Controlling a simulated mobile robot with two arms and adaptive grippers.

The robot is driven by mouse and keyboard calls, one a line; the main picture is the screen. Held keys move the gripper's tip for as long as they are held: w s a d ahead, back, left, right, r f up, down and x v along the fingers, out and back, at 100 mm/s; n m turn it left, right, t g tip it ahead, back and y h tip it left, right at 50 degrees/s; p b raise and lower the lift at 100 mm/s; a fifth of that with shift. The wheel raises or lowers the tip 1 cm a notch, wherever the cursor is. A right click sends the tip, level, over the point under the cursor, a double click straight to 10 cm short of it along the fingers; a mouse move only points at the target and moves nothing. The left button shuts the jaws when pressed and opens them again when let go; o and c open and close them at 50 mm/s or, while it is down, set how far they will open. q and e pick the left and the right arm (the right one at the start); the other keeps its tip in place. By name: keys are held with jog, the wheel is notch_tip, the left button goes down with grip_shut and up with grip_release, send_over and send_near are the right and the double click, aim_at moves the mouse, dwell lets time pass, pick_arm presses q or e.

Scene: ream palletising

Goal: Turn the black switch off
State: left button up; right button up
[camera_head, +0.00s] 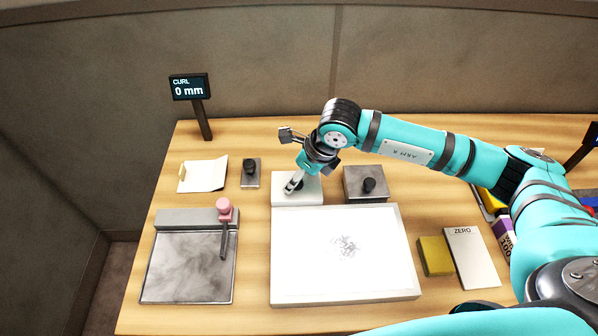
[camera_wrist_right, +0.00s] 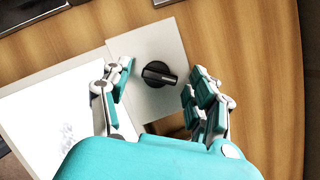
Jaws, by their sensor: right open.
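The black switch (camera_wrist_right: 158,74) is a round knob with a bar handle on a pale plate (camera_wrist_right: 140,45). It shows in the right wrist view, between the two fingers of my right gripper (camera_wrist_right: 157,82), which is open with a gap on each side of the knob. In the head view my right gripper (camera_head: 293,184) points down over the pale plate (camera_head: 310,188) behind the large white board and hides the knob. My left gripper is not in view.
A metal box with a black knob (camera_head: 369,185) stands right of the plate; a smaller black-knobbed block (camera_head: 249,168) stands left. In front lie the white board (camera_head: 345,285) and a metal plate with a pink-knobbed lever (camera_head: 224,207). A display (camera_head: 189,88) reads "CURL 0 mm".

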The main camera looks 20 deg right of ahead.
jog(key=shift+c, duration=0.2)
jog(key=c, duration=1.1)
jog(key=shift+f+n+b, duration=0.25)
jog(key=shift+n+b, duration=0.25)
jog(key=shift+b, duration=0.45)
jog(key=n+g+b, duration=0.1)
jog(key=n+b, duration=0.1)
jog(key=b, duration=0.1)
jog(key=n+g+y+b, duration=0.1)
jog(key=n+b, duration=0.2)
jog(key=n+g+b, duration=0.1)
jog(key=n+b, duration=0.1)
jog(key=b, duration=0.1)
jog(key=shift+w+n+y, duration=0.3)
jog(key=shift+y, duration=0.1)
jog(key=n+g+b, duration=0.1)
jog(key=n+b, duration=0.2)
jog(key=shift+w+r+n+g+b, duration=0.1)
jog(key=shift+r+n+g+b, duration=0.1)
jog(key=shift+n+g+b, duration=0.65)
jog(key=shift+n+t, duration=0.35)
jog(key=shift+n, duration=0.1)
jog(key=o, duration=1.1)
